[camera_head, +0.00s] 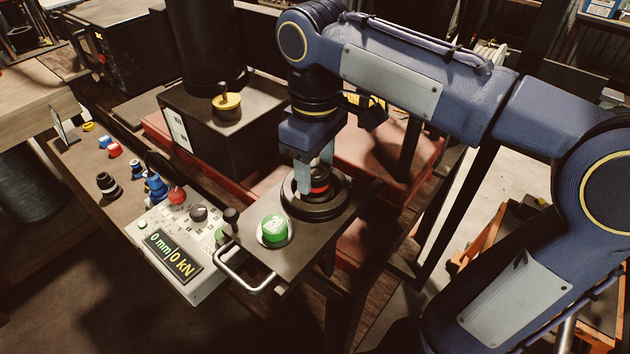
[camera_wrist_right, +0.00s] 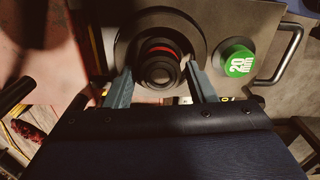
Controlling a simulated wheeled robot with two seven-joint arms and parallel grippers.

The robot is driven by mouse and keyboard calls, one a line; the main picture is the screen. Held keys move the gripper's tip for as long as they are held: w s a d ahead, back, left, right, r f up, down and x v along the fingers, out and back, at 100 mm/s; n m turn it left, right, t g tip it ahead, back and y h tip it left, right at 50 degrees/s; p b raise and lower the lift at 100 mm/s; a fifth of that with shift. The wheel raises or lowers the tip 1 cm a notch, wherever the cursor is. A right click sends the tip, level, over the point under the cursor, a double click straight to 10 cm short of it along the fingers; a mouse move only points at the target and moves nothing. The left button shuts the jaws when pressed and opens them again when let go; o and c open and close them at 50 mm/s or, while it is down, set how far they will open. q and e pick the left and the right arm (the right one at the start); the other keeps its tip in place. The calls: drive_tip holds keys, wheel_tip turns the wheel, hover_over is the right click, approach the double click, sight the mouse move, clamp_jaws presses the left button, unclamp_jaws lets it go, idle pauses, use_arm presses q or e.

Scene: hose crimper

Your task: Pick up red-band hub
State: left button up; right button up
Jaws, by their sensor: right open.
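The red-band hub (camera_head: 318,184) is dark with a red ring and stands upright in the middle of a round black base on the dark metal plate. It also shows in the right wrist view (camera_wrist_right: 160,68). My right gripper (camera_head: 315,182) points down over it, with its fingers on both sides of the hub. In the right wrist view the gripper (camera_wrist_right: 158,80) is open, and the hub lies between the fingertips; whether they touch it I cannot tell. My left gripper is not in view.
A green 20 mm cap (camera_head: 274,230) sits on the plate beside the round base. A metal handle (camera_head: 245,277) and a control box with a 0 mm, 0 kN display (camera_head: 170,256) are to the left. Several small coloured parts lie on the bench at far left.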

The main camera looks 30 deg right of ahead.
drive_tip(key=shift+f, duration=0.85)
drive_tip(key=shift+c, duration=0.2)
drive_tip(key=c, duration=1)
clamp_jaws()
drive_tip(key=shift+r, duration=0.15)
